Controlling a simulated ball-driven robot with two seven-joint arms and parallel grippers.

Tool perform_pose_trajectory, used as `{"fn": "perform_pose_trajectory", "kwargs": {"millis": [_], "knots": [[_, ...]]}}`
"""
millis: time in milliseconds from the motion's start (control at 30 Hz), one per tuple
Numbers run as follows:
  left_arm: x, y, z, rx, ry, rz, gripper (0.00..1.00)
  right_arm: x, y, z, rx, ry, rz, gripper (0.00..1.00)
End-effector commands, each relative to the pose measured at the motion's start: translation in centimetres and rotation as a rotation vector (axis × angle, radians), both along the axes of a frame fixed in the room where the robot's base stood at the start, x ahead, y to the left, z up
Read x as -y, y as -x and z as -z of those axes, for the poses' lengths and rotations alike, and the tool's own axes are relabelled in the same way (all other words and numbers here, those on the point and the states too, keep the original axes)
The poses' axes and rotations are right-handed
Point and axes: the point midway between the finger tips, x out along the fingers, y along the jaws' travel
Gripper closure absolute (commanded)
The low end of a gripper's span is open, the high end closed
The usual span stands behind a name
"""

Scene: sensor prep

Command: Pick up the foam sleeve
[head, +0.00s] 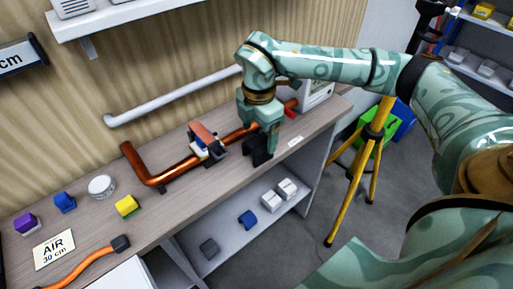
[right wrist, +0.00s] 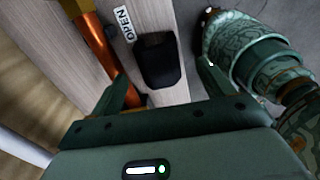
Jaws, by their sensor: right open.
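The foam sleeve (head: 259,157) looks like the short black piece on the wooden bench top near its front edge, in front of the copper pipe. In the right wrist view the black sleeve (right wrist: 160,62) lies between the fingers, with rounded edges. My right gripper (head: 258,143) reaches down over it, its fingers apart on either side. The right gripper also shows in the right wrist view (right wrist: 163,84), open and empty; I cannot tell whether a finger touches the sleeve. My left gripper is not in view.
The copper pipe (head: 152,175) runs along the bench behind the sleeve and carries a clamp-like device (head: 205,147). An OPEN label (head: 296,141) lies beside the sleeve. A yellow tripod (head: 332,215) stands at right.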

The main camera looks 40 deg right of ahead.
Motion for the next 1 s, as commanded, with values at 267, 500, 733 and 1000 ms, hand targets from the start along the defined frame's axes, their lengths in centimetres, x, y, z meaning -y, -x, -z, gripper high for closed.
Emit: {"fn": "perform_pose_trajectory", "kwargs": {"millis": [267, 500, 733, 1000], "knots": [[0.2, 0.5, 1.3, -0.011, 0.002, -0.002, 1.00, -0.1, -0.2, 3.2, -0.004, 0.000, -0.001, 0.20], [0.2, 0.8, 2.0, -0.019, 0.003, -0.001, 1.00, -0.1, -0.2, 5.5, 0.000, 0.000, -0.001, 0.20], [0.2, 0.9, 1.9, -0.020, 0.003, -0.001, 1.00, -0.1, -0.2, 5.4, 0.001, 0.000, -0.001, 0.45], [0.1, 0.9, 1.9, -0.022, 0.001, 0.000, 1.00, -0.1, -0.2, 5.4, 0.001, 0.000, -0.001, 0.68]]}}
